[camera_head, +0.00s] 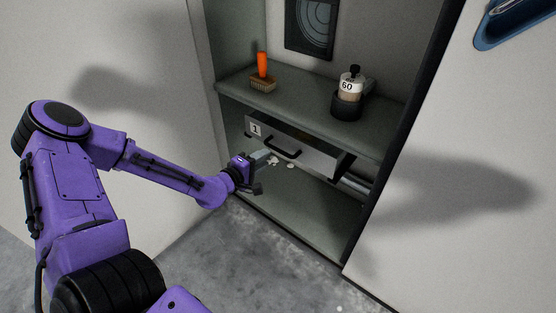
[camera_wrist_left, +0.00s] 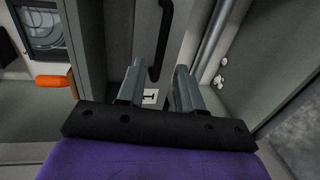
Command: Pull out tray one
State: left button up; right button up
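Tray one (camera_head: 316,157) is a grey drawer front under the shelf of a recessed cabinet, with a white "1" label (camera_head: 255,130) at its left end and a black bar handle (camera_head: 283,148) across it. In the left wrist view the handle (camera_wrist_left: 160,45) and the label (camera_wrist_left: 150,96) lie ahead, the label partly between my fingers. My left gripper (camera_head: 260,173) is open and empty, in front of the tray's left end and below the handle, apart from the handle. Its two grey fingers also show in the left wrist view (camera_wrist_left: 158,85). My right gripper is not in view.
The shelf (camera_head: 300,112) above carries a brush with an orange handle (camera_head: 262,65) and a bottle marked 60 (camera_head: 350,86) in a dark holder. Small white bits (camera_head: 290,166) show below the tray. Pale panels (camera_head: 455,170) flank the recess. The floor in front is clear.

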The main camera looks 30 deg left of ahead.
aim_at(278, 149)
pick_arm(q)
jog(key=b+x, duration=0.4)
jog(key=x, duration=0.4)
jog(key=shift+w+f, duration=0.15)
jog(key=shift+w, duration=0.1)
grip_shut()
